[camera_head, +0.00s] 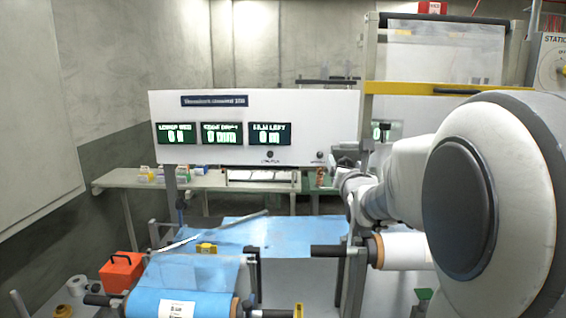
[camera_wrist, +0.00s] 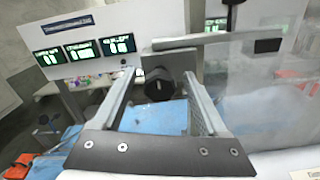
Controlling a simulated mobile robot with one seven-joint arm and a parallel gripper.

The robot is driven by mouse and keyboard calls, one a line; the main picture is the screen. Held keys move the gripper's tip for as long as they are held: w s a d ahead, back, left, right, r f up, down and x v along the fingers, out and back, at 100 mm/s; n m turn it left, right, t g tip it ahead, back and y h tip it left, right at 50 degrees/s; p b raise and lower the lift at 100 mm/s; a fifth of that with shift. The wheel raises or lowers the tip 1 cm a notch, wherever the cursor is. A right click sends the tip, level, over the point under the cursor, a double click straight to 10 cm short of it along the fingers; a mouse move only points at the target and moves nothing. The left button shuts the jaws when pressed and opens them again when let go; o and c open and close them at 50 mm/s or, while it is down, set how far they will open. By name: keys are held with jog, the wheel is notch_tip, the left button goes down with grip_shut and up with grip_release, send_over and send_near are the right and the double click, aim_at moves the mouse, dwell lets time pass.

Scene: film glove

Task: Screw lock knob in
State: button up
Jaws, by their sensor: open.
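A round black knob (camera_wrist: 159,86) with a light mark on its face shows in the wrist view, on the front of a grey block. My gripper (camera_wrist: 158,76) is open, with one finger on each side of the knob in the picture. I see no contact between the fingers and the knob; the distance between them is hard to judge. In the head view my gripper (camera_head: 350,186) is small and partly covered by my own arm, by the upright at the right of the white panel. The knob cannot be made out there.
A white display panel (camera_head: 330,130) with three green readouts stands behind. A blue film sheet (camera_head: 290,235) lies below. A white roll (camera_head: 405,251) sits under my arm. A yellow bar (camera_head: 450,89) crosses above. An orange box (camera_head: 121,272) stands at the lower left.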

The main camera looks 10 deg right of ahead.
grip_shut()
dwell(0.5)
jog(key=shift+f+m+b, duration=0.1)
jog(key=shift+m+b, duration=0.2)
jog(key=shift+b, duration=0.1)
